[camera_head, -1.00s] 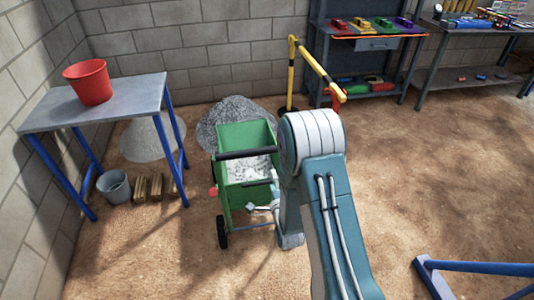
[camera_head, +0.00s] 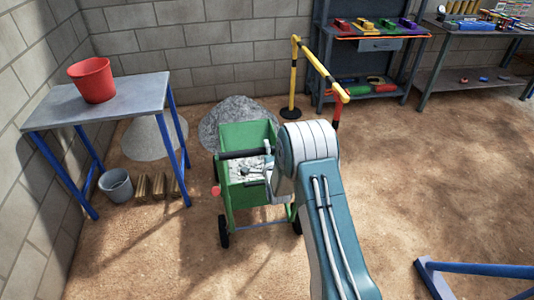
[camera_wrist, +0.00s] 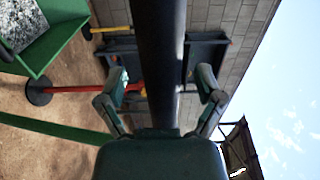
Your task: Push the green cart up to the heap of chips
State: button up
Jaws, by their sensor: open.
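The green cart (camera_head: 238,200) stands on black wheels, with grey-white material (camera_head: 243,169) in its tray. Its black handle bar (camera_head: 240,154) faces me. A grey heap of chips (camera_head: 233,112) lies just behind the cart, partly hidden by it. My gripper (camera_wrist: 163,76) is open, with one finger on each side of the black handle bar (camera_wrist: 160,40) in the wrist view. I cannot tell whether the fingers touch the bar. In the head view my arm partly covers the cart's right side.
A paler heap (camera_head: 150,138) lies under the table (camera_head: 130,98) at left, which carries a red bucket (camera_head: 92,81). A grey bucket (camera_head: 115,186) and blocks (camera_head: 157,186) stand near it. A yellow-and-black post barrier (camera_head: 294,80) stands right of the heap. Open floor lies at right.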

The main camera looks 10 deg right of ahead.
jog(key=shift+c, duration=0.3)
jog(key=shift+d, duration=0.1)
jog(key=c, duration=1.1)
grip_shut()
jog(key=shift+f, duration=0.15)
